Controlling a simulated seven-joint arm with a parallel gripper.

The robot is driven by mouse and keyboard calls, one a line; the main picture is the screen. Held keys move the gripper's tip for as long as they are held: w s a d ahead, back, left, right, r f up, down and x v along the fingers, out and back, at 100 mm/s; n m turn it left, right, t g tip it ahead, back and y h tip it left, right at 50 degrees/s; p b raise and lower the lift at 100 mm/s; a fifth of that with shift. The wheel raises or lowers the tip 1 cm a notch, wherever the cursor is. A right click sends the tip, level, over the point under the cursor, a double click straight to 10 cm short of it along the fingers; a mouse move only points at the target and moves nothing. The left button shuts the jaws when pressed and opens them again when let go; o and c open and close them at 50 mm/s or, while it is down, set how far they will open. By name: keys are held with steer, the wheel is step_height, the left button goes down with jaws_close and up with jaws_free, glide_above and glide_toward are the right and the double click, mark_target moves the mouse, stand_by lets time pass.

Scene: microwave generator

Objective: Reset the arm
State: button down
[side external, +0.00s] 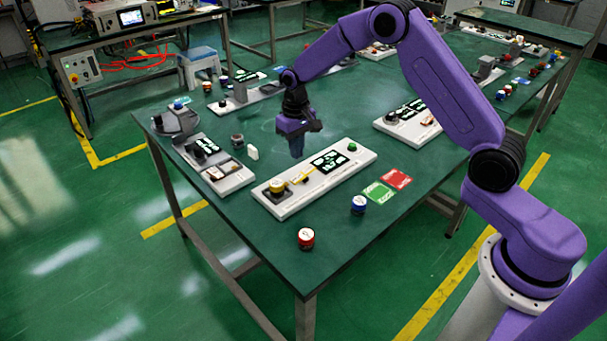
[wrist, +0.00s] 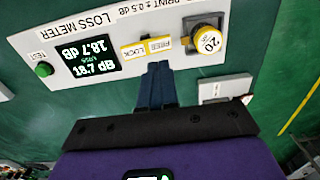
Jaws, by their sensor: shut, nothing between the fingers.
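My purple arm reaches over the green table (side external: 330,240). My gripper (side external: 297,152) hangs above the table, just behind the white loss meter panel (side external: 345,160). In the wrist view my gripper (wrist: 156,68) has its dark fingers together, with nothing between them. The fingertips point at the edge of the panel (wrist: 85,50), below the yellow lock slider (wrist: 148,47). The panel carries a yellow-topped knob (wrist: 207,42), a lit display (wrist: 88,60) and a green button (wrist: 44,69). I cannot tell whether the fingertips touch the panel.
Another device (side external: 213,162) stands left, and a white panel (side external: 408,122) behind right. The front right of the table is clear.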

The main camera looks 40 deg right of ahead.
steer(key=s+a+r+n, duration=0.3)
steer(key=s+a+r, duration=0.15)
steer(key=s, duration=0.45)
steer(key=s+a+r+n, duration=0.35)
steer(key=s+r, duration=0.25)
steer(key=s, duration=0.3)
steer(key=s+d+r+n, duration=0.1)
steer(key=s+d+n, duration=0.2)
steer(key=s, duration=0.8)
steer(key=s+d+r+n, duration=0.1)
steer(key=s+d+n, duration=0.2)
steer(key=s, duration=0.8)
steer(key=shift+s, duration=0.35)
